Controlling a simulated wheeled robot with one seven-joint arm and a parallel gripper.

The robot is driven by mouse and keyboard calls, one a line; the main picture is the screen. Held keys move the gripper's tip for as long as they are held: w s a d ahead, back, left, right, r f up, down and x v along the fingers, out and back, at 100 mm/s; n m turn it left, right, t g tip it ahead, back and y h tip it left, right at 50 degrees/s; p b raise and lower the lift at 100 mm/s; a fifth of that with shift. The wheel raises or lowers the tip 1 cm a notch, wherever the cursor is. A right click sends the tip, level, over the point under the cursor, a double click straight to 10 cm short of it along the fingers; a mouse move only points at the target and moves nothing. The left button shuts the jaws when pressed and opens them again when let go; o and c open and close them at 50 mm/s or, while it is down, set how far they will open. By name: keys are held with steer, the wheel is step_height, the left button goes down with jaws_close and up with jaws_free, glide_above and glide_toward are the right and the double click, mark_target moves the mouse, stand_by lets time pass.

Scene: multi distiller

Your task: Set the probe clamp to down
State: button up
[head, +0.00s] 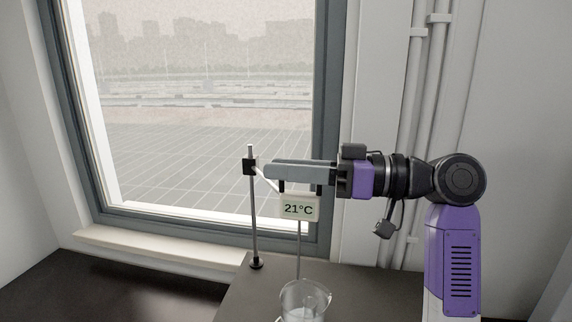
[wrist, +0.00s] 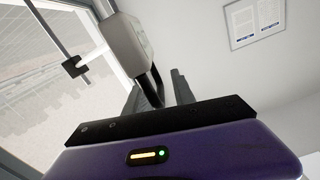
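The probe clamp's black block (head: 250,166) sits near the top of a thin upright rod (head: 254,220). A white arm joins it to a display box (head: 299,209) reading 21°C, with a dark handle on top. A thin probe (head: 299,250) hangs from the box over a glass beaker (head: 305,300). My gripper (head: 275,172) reaches in from the right, its fingers level at the handle, just above the box. In the wrist view, the black handle (wrist: 156,78) runs between my gripper's fingers (wrist: 162,88). I cannot tell whether they press on it.
The beaker and stand are on a dark counter (head: 245,300). A large window (head: 200,130) with a pale sill (head: 150,245) is behind. Pipes (head: 417,110) run down the wall at the right. A framed notice (wrist: 256,20) hangs on the wall.

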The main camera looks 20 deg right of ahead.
jaws_close()
stand_by(1.4)
